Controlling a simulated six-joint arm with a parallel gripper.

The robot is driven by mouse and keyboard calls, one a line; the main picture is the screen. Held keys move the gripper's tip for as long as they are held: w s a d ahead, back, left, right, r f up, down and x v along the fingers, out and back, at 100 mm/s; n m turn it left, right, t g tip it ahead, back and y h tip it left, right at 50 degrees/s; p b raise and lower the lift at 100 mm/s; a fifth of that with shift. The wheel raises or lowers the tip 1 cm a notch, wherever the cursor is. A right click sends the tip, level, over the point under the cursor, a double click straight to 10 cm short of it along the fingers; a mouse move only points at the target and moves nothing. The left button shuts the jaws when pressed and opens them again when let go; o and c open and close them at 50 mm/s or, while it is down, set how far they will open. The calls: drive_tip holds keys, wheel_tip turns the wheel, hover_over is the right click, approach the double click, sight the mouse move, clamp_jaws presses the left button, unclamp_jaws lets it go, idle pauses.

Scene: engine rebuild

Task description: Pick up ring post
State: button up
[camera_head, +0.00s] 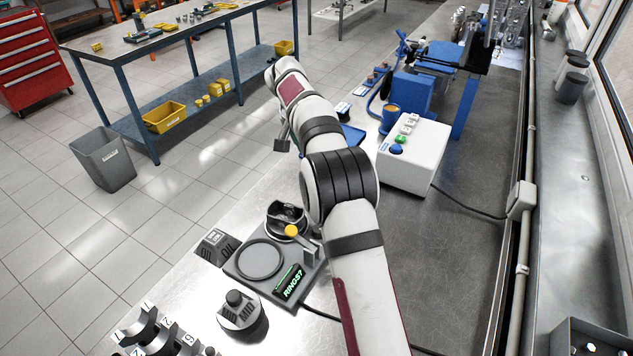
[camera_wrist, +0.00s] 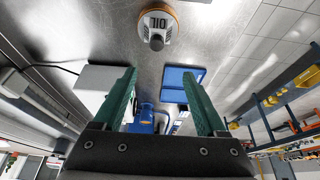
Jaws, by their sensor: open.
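In the wrist view a round ring post (camera_wrist: 157,24) with a grey knob, a white label that seems to read "OIL" and an orange rim stands on the metal bench. My gripper (camera_wrist: 160,73) is open, its two green fingers apart with nothing between them; the post is beyond the fingertips. In the head view a grey post (camera_head: 239,309) with a knob, labelled "MID", stands at the bench's front. A dark block (camera_head: 215,246) with a label stands farther back. In the head view my gripper is mostly hidden by my arm.
A grey fixture (camera_head: 240,272) with a ring recess, a yellow-knobbed lever and a "RINGS?" display sits left of my arm. A white box (camera_head: 413,155) with buttons stands to the right. A blue tray (camera_wrist: 183,83) lies on the bench. Numbered dark parts (camera_head: 150,330) stand at the front left.

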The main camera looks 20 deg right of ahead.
drive_tip(key=x, duration=1)
drive_tip(key=s+x, duration=0.1)
drive_tip(key=x, duration=0.4)
drive_tip(key=shift+f, duration=0.15)
clamp_jaws()
drive_tip(key=shift+s+f, duration=0.1)
idle(0.4)
